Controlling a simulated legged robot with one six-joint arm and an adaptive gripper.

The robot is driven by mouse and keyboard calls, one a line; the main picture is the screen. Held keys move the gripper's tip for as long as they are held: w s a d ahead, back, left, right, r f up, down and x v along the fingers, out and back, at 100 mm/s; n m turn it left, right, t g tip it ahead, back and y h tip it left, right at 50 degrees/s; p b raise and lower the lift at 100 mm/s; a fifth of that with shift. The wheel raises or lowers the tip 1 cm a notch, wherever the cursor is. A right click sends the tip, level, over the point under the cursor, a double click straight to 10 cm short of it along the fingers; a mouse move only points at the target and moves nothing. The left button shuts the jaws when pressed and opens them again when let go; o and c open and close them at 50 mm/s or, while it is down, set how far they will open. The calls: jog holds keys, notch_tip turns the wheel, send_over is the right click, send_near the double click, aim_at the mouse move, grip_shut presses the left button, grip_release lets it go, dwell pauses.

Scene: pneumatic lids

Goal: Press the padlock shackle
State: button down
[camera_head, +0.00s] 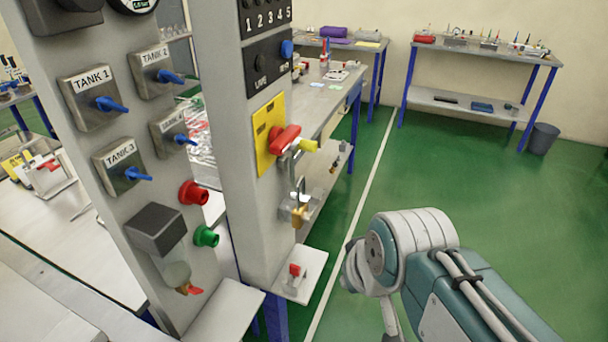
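What looks like a small brass padlock (300,216) hangs low on the right grey panel post, below a red handle. A thin metal loop, seemingly its shackle (300,187), rises above the body. It is too small to tell whether the shackle is shut. My arm enters from the lower right and bends downward, to the right of the post and apart from it. My gripper is outside the picture.
The red handle (284,138) sits on a yellow plate (264,128). Tank switches with blue levers (110,104), a red button (193,193) and a green button (206,236) fill the left panel. Small ledges (222,312) jut out below.

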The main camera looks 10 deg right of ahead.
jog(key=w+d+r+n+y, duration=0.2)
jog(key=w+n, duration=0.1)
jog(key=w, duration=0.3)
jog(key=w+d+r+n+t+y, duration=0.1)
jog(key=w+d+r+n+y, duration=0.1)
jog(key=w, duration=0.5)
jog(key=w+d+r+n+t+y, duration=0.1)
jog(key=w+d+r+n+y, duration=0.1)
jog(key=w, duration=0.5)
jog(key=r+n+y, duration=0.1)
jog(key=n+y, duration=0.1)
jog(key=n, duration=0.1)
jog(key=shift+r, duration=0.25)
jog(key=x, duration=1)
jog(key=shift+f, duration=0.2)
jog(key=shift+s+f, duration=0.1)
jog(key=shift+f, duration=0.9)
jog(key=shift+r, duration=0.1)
